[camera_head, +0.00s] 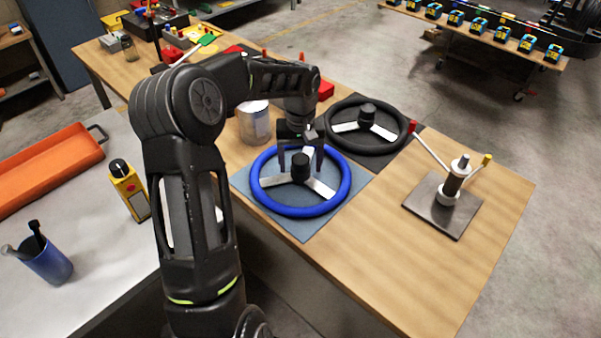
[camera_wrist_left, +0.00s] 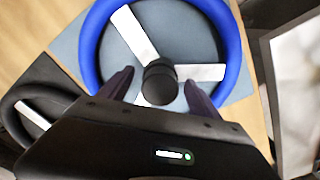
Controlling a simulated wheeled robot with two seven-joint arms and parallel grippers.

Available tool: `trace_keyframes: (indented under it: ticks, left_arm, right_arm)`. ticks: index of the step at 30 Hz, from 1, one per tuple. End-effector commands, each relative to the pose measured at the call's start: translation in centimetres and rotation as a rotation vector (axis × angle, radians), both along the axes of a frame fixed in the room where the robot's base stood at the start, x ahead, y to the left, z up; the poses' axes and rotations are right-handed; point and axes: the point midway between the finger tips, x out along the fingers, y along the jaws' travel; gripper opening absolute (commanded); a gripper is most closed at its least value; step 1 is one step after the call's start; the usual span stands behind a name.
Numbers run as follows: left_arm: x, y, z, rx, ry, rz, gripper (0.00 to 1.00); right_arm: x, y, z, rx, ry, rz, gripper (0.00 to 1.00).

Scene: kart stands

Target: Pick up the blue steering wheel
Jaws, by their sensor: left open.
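The blue steering wheel (camera_head: 334,201) lies flat on a blue-grey mat (camera_head: 305,228) on the wooden table. It has a blue rim, silver spokes and a black hub. My left gripper (camera_head: 300,168) is open above the wheel, with its two fingertips on either side of the black hub. In the left wrist view the wheel (camera_wrist_left: 88,48) fills the upper middle, and the open fingers of my left gripper (camera_wrist_left: 160,82) flank the hub. I cannot tell whether the fingers touch it. My right gripper is not in view.
A black steering wheel (camera_head: 395,145) lies just behind the blue one. A metal can (camera_head: 254,125) stands at its back left. A stand with red and yellow-tipped levers (camera_head: 452,185) is on the right. The table front right is clear. A grey bench with an orange tray (camera_head: 45,165) is left.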

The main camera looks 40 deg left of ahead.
Motion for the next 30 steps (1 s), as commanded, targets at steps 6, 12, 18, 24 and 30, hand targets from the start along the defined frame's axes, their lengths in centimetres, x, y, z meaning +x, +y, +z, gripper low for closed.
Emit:
trace_keyframes:
  ticks: [6,12,18,24,30]
  left_arm:
    - [0.00,0.01,0.03,0.000,0.000,0.000,0.72]
    - [0.00,0.01,0.03,0.000,0.000,0.000,0.59]
    - [0.00,0.01,0.03,0.000,0.000,0.000,0.43]
    - [0.00,0.01,0.03,0.000,0.000,0.000,0.27]
    - [0.00,0.01,0.03,0.000,0.000,0.000,0.10]
  right_arm:
    - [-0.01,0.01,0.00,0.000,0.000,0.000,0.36]
    - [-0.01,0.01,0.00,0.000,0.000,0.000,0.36]
    - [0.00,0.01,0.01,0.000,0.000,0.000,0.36]
    - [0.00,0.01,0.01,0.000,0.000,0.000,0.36]
    - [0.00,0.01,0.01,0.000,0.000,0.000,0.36]
